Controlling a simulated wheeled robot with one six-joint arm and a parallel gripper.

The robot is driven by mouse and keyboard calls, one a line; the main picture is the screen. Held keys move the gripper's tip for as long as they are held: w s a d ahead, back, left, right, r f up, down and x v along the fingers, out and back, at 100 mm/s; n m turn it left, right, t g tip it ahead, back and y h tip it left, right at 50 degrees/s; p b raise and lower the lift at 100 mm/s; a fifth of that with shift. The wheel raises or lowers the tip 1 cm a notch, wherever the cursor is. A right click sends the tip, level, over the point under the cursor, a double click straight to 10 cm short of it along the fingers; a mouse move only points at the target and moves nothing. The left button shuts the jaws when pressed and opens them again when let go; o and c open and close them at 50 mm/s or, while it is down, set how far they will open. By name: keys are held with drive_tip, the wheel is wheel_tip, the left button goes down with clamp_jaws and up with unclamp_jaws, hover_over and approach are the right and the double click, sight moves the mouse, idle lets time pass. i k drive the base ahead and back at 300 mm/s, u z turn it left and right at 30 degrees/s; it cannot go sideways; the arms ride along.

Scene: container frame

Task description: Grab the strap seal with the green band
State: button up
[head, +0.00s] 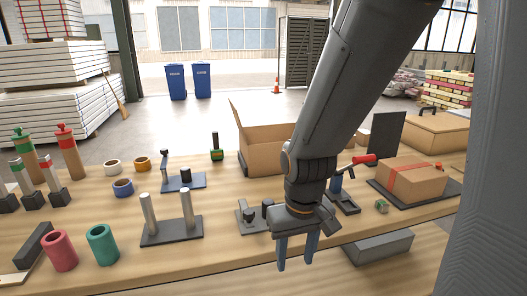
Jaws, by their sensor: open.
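A small grey-green piece (381,206), which looks like the strap seal with the green band, lies on the wooden table in front of the strapped carton; its band is too small to make out clearly. My gripper (297,254) points down with its two blue fingers apart and nothing between them. It hangs near the table's front edge, to the left of the small piece and apart from it.
A carton (411,182) with a red strap sits on a dark plate at right. A red-handled tool (364,160) stands left of it. An open carton (268,149) is behind my arm. A two-post stand (170,230) and colored rolls (102,244) are at left.

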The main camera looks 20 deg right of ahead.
sight(380, 205)
drive_tip(key=z, duration=2.75)
drive_tip(key=i, duration=2.35)
drive_tip(key=u, duration=2.35)
